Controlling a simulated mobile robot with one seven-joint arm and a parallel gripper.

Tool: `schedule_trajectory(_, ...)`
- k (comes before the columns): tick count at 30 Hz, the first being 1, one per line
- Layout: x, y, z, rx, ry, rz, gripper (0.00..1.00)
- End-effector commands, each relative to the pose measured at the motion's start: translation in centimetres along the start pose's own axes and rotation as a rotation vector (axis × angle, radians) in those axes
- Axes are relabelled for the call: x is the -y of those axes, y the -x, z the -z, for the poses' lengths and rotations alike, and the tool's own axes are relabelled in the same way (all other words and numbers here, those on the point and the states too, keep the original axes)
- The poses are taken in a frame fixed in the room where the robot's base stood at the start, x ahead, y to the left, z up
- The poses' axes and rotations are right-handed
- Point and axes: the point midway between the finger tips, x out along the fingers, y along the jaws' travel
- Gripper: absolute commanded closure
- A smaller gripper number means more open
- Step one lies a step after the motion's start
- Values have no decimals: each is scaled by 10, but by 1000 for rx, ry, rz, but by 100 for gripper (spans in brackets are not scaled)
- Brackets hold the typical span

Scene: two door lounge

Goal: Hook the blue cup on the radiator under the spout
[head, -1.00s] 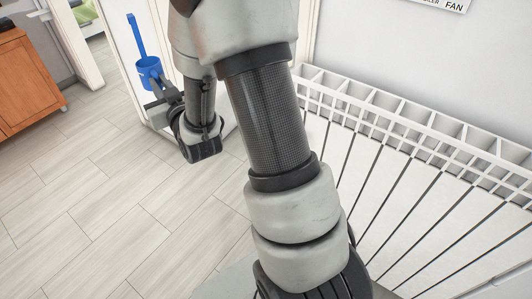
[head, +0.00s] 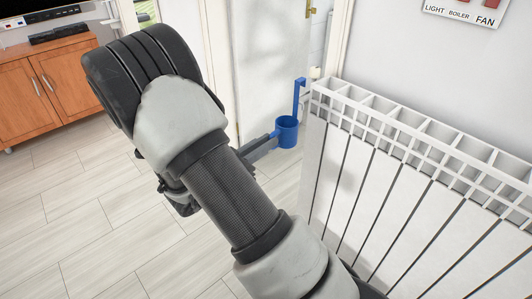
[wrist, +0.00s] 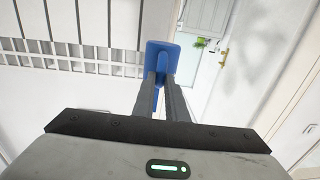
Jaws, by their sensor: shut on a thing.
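The blue cup (head: 287,131) with its tall upright hooked handle is held off the floor near the far end of the radiator. My gripper (head: 270,139) is shut on the cup's side, and the cup looks upright. In the wrist view the blue cup (wrist: 162,54) is between the fingertips of my gripper (wrist: 161,82). The white radiator (head: 345,185) stands along the wall on the right, with an open grid on top. The cup appears apart from it, just left of its far end. I cannot make out the spout for certain; a small pale piece (head: 314,73) shows by the radiator's far corner.
A white door (head: 262,60) with a brass handle stands behind the cup. A wooden cabinet (head: 45,88) is at the far left. A sign (head: 462,10) reading LIGHT, BOILER, FAN hangs above the radiator. The tiled floor (head: 90,205) on the left is clear.

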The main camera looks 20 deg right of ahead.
Motion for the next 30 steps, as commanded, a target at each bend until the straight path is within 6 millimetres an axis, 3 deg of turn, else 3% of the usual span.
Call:
schedule_trajectory(5, -10, 3, -5, -3, -2, -52, 100)
schedule_trajectory(21, -13, -38, -5, -2, -3, -52, 100)
schedule_trajectory(30, -13, -45, -4, -1, -3, -51, 100)
